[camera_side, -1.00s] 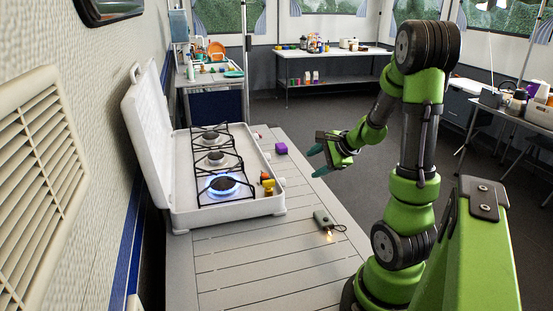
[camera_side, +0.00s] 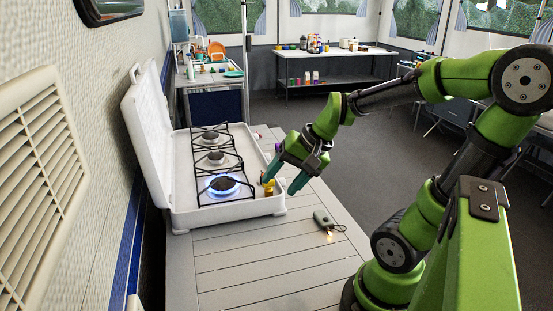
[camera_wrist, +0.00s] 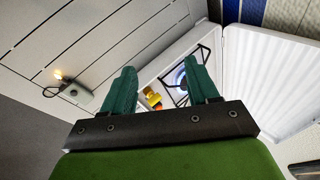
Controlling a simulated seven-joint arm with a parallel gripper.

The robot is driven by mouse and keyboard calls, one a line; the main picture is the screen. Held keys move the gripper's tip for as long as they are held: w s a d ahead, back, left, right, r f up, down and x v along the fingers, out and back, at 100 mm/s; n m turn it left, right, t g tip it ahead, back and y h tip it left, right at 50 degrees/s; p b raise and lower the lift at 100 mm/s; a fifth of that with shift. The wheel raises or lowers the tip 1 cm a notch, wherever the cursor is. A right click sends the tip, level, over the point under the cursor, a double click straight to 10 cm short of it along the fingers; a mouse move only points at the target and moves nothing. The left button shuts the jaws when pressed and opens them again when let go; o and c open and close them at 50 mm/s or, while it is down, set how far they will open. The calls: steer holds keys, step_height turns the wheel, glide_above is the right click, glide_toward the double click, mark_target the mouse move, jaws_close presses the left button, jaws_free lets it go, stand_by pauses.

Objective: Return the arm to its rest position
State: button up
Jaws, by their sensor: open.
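My gripper (camera_side: 281,185) is open and empty. It points down near the front right of the white stove (camera_side: 250,207), by the yellow and red knob (camera_side: 268,187). In the side view the left finger overlaps the knob area; I cannot tell whether it touches. In the wrist view the gripper (camera_wrist: 158,68) has its two green fingers apart, with the yellow and red knob (camera_wrist: 153,97) showing between them. My arm is stretched out over the table, away from its base. The near burner (camera_side: 223,184) has a blue flame.
The stove's lid (camera_side: 146,130) stands open at the left. A small grey device (camera_side: 323,219) with a glowing light lies on the slatted table (camera_side: 240,265). A purple object (camera_side: 278,148) is mostly hidden behind my gripper. The near part of the table is clear.

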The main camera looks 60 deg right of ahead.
steer(key=s+a+r+n, duration=0.3)
steer(key=a+r+n, duration=0.2)
steer(key=a+n, duration=0.3)
steer(key=shift+a+r+t, duration=0.2)
steer(key=shift+a+t, duration=0.2)
steer(key=shift+a, duration=0.75)
